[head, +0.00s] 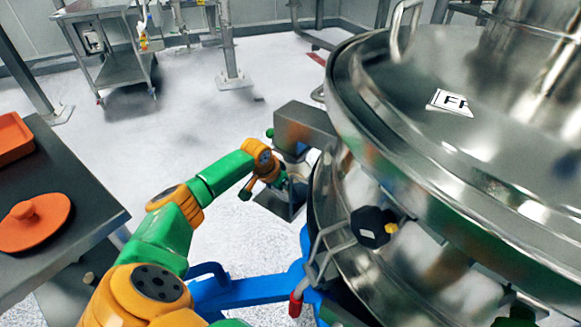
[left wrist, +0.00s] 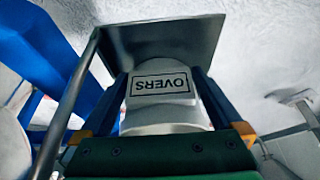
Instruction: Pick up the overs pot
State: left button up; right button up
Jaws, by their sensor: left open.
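The overs pot (left wrist: 163,88) is white and rounded, with a framed OVERS label that reads upside down in the left wrist view. My left gripper (left wrist: 160,76) is open, with one finger on each side of the pot; I cannot tell whether either finger touches it. In the head view my left gripper (head: 264,186) is low beside the sifter, below its grey side spout (head: 306,124). The pot cannot be made out clearly there, behind the gripper. My right gripper is not in view.
The large steel sifter (head: 400,120) fills the right side. A grey plate (left wrist: 165,38) lies beyond the pot, and a metal bar (left wrist: 68,105) runs close on its left. Blue frame parts (head: 240,290) are below. A dark table (head: 85,215) holds an orange lid (head: 38,232) and tray (head: 12,138).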

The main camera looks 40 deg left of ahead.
pick_arm(q)
jog(key=shift+s+r, duration=0.1)
jog(key=c, duration=0.3)
jog(key=shift+r, duration=0.1)
jog(key=c, duration=1.2)
